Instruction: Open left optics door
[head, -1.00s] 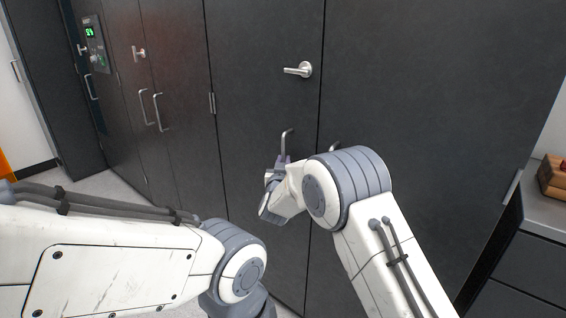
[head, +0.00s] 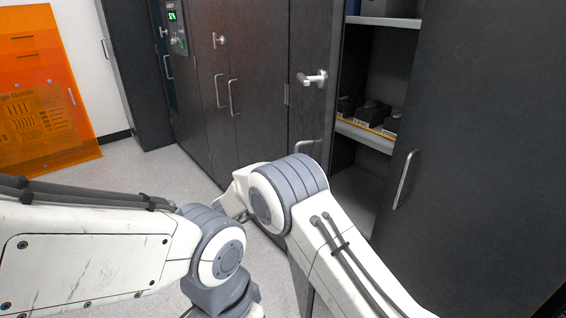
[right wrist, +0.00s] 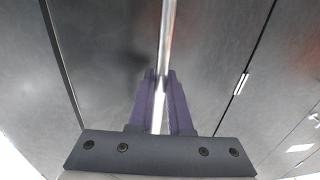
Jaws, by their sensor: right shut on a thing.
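The left optics door (head: 304,112) is a dark grey panel with a silver lever (head: 313,78). It stands partly open, with the cabinet interior showing to its right. Its silver pull handle (head: 307,145) shows only at the top in the head view; my right arm hides the rest. In the right wrist view, my right gripper (right wrist: 160,78) is shut on the upright bar of this handle (right wrist: 168,30), between its purple fingers. My left arm is at lower left in the head view, with its gripper out of frame.
Inside, shelves (head: 368,136) hold small dark blocks. The right door (head: 465,130) with its pull handle (head: 404,180) is closed. Dark cabinets (head: 240,100) stand left, and an orange transparent panel (head: 45,100) is at far left. Light floor (head: 150,175) is clear between.

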